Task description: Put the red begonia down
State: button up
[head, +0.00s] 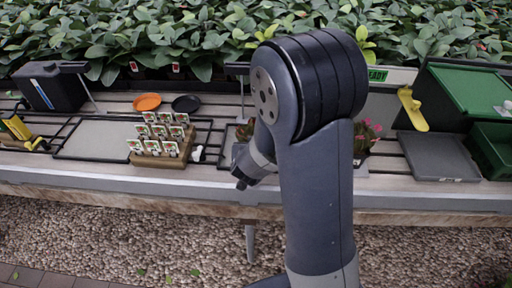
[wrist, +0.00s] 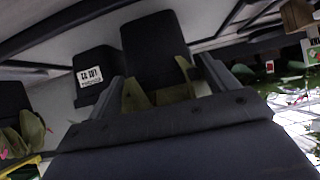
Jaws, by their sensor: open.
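A plant with pink-red flowers (head: 368,128) stands on the bench just right of my arm in the head view; my arm hides part of it. I cannot tell whether it is the red begonia. My gripper (head: 241,181) is over the front edge of the bench, left of my upper arm. In the wrist view my gripper (wrist: 165,88) is open, its olive-green pads apart. A black block-like thing (wrist: 150,45) shows beyond and between the fingers; I cannot tell what it is. Green leaves with reddish bits (wrist: 25,138) show at the lower left.
A wooden rack of labelled packets (head: 162,148), an orange saucer (head: 147,102) and a black saucer (head: 186,104) stand left. A grey tray (head: 438,156), yellow tool (head: 412,109) and green crates (head: 492,148) are right. A READY sign (head: 377,75) stands behind. Dense foliage lines the back.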

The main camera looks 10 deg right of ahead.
jog(key=x, duration=0.5)
jog(key=shift+b, duration=0.4)
jog(key=shift+s, duration=0.1)
jog(key=c, duration=0.7)
jog(key=shift+r, duration=0.15)
jog(key=shift+c, duration=0.9)
